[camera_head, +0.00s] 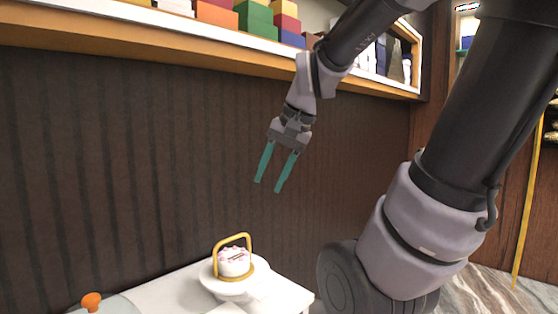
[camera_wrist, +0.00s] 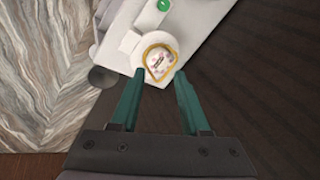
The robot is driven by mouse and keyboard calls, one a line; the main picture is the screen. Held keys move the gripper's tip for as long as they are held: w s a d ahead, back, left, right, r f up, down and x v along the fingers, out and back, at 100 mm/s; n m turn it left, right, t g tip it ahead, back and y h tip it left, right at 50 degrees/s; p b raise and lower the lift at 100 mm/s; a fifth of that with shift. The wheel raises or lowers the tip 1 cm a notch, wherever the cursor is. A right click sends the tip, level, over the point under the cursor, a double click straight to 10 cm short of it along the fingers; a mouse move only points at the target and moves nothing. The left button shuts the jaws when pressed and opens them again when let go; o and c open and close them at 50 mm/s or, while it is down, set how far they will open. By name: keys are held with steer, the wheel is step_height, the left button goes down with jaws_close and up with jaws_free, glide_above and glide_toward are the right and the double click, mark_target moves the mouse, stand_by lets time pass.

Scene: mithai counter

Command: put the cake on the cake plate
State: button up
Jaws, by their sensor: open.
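A small white cake (camera_head: 234,262) with pink trim and dark marks on top stands at the bottom centre of the head view. A yellow band with an upright arched handle (camera_head: 233,238) goes around it. Under it is a round white plate (camera_head: 210,281), which looks like the cake plate. The cake also shows in the wrist view (camera_wrist: 158,61), over the white plate (camera_wrist: 143,46), beyond my fingertips. My gripper (camera_head: 269,186) is open and empty, with teal fingers pointing down, well above the cake and a little to its right. Exact contact between cake and plate is hard to tell.
The white counter (camera_head: 178,292) carries the plate. A grey lid with an orange knob (camera_head: 91,300) is at bottom left. A wooden-edged shelf (camera_head: 130,33) with coloured boxes (camera_head: 256,18) runs above. A dark panelled wall (camera_head: 120,150) stands behind. The air between gripper and cake looks clear.

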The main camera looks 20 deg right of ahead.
steer(key=r+n+t, duration=0.1)
steer(key=s+r+n+t, duration=0.1)
steer(key=d+r+n+t+h, duration=0.1)
steer(key=shift+s+r, duration=0.3)
steer(key=shift+s, duration=0.05)
